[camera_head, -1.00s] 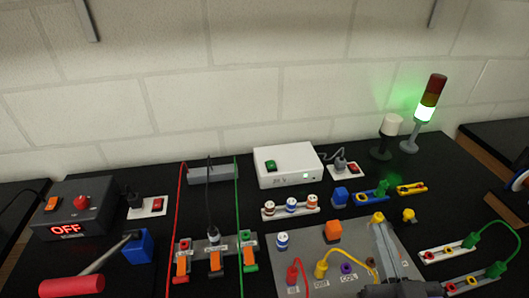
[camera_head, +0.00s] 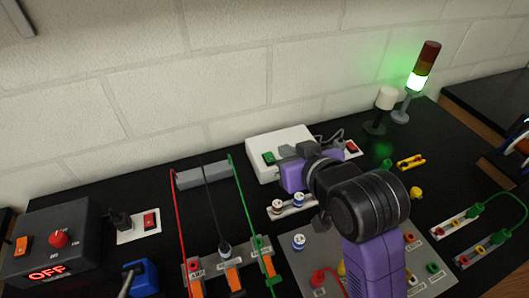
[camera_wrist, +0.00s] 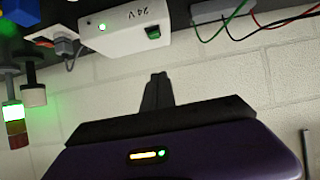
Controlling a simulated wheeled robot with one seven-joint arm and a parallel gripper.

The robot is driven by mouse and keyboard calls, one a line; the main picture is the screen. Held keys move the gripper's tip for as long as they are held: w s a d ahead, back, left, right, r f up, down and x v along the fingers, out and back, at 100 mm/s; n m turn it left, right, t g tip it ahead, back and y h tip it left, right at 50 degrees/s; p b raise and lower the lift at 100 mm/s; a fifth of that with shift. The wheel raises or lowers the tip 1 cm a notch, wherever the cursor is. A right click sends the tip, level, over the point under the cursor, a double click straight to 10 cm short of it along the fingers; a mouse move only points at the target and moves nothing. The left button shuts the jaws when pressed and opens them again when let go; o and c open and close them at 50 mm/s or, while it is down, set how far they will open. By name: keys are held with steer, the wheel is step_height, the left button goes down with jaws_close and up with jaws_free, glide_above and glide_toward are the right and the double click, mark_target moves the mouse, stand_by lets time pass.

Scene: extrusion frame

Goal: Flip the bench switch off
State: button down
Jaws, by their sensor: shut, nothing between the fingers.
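A white plate with a red rocker switch (camera_head: 150,221) and a dark plug lies on the bench at the left in the head view. A similar red rocker (camera_head: 351,147) with a grey plug sits right of the white 24 V box (camera_head: 272,143). The box has a green rocker (camera_head: 268,158); box (camera_wrist: 120,30) and green rocker (camera_wrist: 153,31) also show upside down in the wrist view. I cannot tell which is the bench switch. My gripper (camera_wrist: 157,78) is shut and empty, pointing toward the wall and box, apart from the rockers.
A dark control box (camera_head: 45,245) with a red knob and lit OFF display stands at left. A signal tower (camera_head: 417,80) glows green at the back right, beside a white-topped post (camera_head: 384,105). Cables rise from orange-levered terminals. The brick wall closes the back.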

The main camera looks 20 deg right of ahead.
steer(key=shift+f, duration=0.15)
steer(key=p, duration=0.1)
glide_above(273, 167)
steer(key=w, duration=0.1)
step_height(273, 167, down, 5)
steer(key=shift+r, duration=0.1)
steer(key=f, duration=0.3)
steer(key=shift+s+f, duration=0.1)
steer(key=shift+s, duration=0.25)
steer(key=shift+s+f, duration=0.1)
steer(key=shift+f, duration=0.3)
